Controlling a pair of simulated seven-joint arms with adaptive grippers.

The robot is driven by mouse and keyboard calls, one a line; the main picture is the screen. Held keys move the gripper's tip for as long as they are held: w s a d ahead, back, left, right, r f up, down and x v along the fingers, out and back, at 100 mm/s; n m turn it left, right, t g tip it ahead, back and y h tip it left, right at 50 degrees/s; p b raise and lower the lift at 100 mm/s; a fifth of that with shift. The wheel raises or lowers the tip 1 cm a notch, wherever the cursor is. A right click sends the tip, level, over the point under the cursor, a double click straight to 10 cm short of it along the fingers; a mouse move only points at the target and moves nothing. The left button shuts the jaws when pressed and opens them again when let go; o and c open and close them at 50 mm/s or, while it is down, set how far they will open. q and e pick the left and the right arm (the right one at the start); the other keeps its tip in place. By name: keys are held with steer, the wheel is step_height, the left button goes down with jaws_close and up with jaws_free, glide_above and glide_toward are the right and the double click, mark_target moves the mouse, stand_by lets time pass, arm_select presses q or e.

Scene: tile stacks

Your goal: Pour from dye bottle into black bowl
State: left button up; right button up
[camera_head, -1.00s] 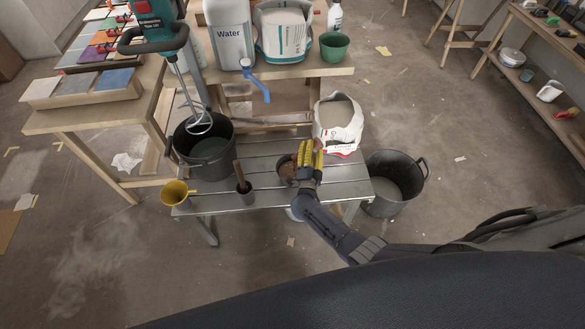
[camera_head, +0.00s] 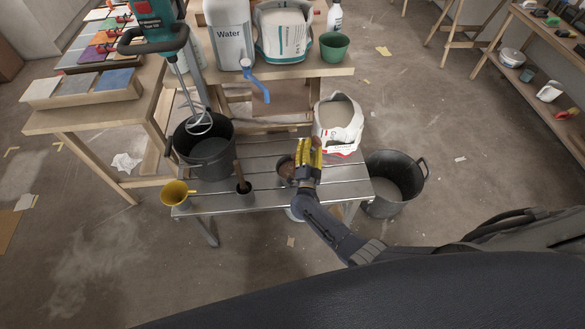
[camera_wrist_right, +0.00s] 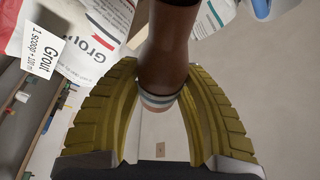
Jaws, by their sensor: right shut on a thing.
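My right gripper (camera_head: 310,152) has yellow fingers and is over the right half of the grey slatted bench. It is closed around a brown bottle (camera_wrist_right: 167,50), which the right wrist view shows between the fingers, with a pale and blue ring at its narrow end. In the head view my fingers hide most of the bottle. A small brown, dark-rimmed container (camera_head: 286,168) is just left of my fingers; I cannot tell its contents. A black bucket (camera_head: 207,160) with grey content stands at the bench's left, under a mixer. I see no separate, clear black bowl. My left gripper is out of view.
A grout bag (camera_head: 338,125) is behind my gripper. A black tub (camera_head: 393,182) stands right of the bench. A water canister (camera_head: 229,35) is on the table behind.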

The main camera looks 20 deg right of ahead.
steer(key=shift+a+r+n+t+y, duration=0.3)
steer(key=shift+a+r+n, duration=0.1)
steer(key=shift+n, duration=0.3)
stand_by(0.6)
stand_by(0.9)
